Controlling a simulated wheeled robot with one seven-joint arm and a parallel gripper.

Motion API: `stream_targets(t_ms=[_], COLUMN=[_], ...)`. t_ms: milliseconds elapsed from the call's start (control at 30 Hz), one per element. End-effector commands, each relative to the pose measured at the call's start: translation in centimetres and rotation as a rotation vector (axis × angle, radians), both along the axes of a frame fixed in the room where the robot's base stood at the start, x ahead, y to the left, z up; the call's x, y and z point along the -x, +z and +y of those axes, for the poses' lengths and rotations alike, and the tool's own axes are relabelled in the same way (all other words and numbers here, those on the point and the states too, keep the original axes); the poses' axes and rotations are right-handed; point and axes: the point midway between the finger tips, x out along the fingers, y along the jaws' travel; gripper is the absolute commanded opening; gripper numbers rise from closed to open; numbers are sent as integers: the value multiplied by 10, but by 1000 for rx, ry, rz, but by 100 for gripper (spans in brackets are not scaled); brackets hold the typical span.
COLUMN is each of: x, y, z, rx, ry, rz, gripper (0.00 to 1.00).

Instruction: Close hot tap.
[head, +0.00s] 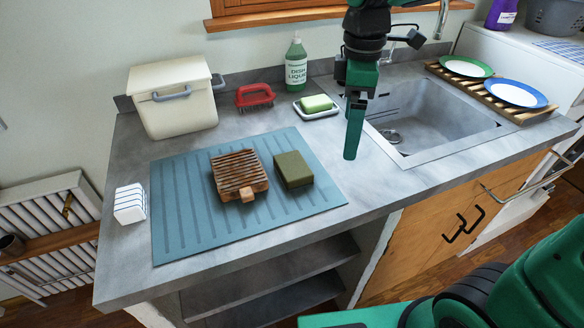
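The tap at the back of the sink shows only in part. A silver spout (443,18) rises at the top edge, and a dark handle (414,38) sticks out just right of my arm. My gripper and wrist hide the rest of the tap, and I cannot tell which handle is the hot one or how far it is turned. My gripper (351,155) points down over the left edge of the grey sink (430,115), in front of the tap. Its fingers line up in this view, so their opening does not show. I see nothing held.
A soap dish (302,114) with green soap and a dish liquid bottle (296,68) stand left of my gripper. A blue mat (180,220) carries a wooden rack (238,173) and a sponge (293,170). A slatted rack (512,112) with two plates stands right of the sink.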

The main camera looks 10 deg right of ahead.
Motion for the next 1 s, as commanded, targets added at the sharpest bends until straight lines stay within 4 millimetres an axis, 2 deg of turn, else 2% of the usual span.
stream_targets(t_ms=[33,100,200,300,633,867,1000], x=[-5,-8,-9,-8,-7,-7,-7], y=[1,3,5,3,-40,-55,-72], z=[31,63,96,112,115,114,115], rx=[-2,-7,-12,-15,-15,-15,-16], ry=[136,296,456,538,559,556,555], rz=[5,8,10,14,15,15,16], gripper=[96,96,96,96,96,96,96])
